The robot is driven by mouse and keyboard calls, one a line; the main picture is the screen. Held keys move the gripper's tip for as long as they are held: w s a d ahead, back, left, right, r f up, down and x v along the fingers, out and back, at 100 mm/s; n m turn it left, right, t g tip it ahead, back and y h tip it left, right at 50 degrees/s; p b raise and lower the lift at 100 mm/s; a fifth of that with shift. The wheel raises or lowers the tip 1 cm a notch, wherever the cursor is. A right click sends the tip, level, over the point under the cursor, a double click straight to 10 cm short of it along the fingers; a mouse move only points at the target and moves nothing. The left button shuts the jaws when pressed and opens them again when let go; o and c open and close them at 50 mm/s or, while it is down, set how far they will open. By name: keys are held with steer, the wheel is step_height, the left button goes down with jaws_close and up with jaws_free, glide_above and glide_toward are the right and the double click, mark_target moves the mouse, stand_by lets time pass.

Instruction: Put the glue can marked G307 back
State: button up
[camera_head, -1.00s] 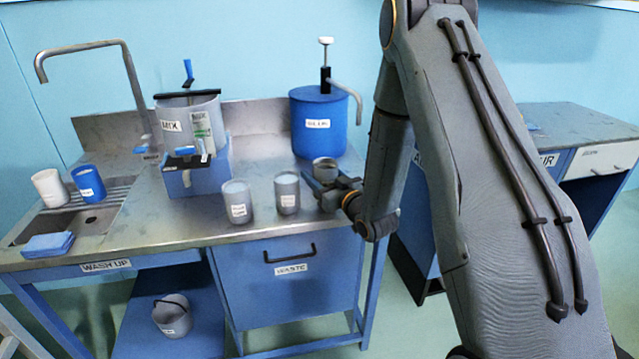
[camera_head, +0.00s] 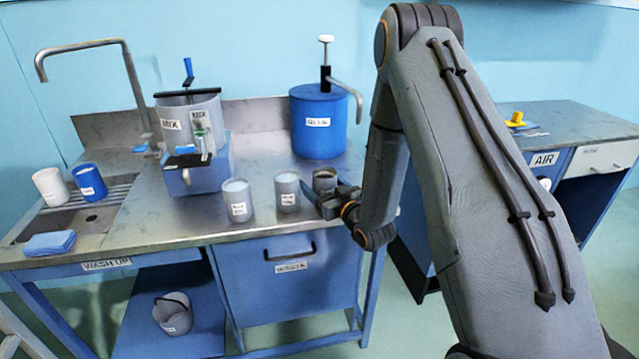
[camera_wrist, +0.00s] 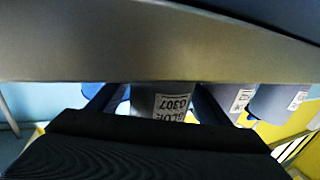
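The grey glue can (camera_head: 325,181) is at the right end of a row of grey cans near the front right of the steel counter. Its upside-down label reading GLUE G307 shows in the wrist view (camera_wrist: 172,103). My gripper (camera_head: 328,203) reaches it from the front right, with one finger on each side of the can, and appears shut on it; it also shows in the wrist view (camera_wrist: 158,108). The can looks upright and level with the row. Its base is hidden, so contact with the counter is unclear.
Two similar cans, the nearer (camera_head: 287,193) and the farther (camera_head: 237,200), stand to its left. The blue glue pot with a pump (camera_head: 318,125) stands behind. The mixer (camera_head: 190,125) is at the back left. The counter's front edge (camera_head: 190,240) is close.

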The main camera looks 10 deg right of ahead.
mark_target(332, 192)
steer(key=shift+r, duration=0.2)
steer(key=b+v, duration=0.2)
steer(key=v, duration=0.8)
steer(key=shift+s+d, duration=0.1)
steer(key=shift+s, duration=0.15)
steer(key=shift+s+d, duration=0.2)
steer(key=shift+s, duration=0.5)
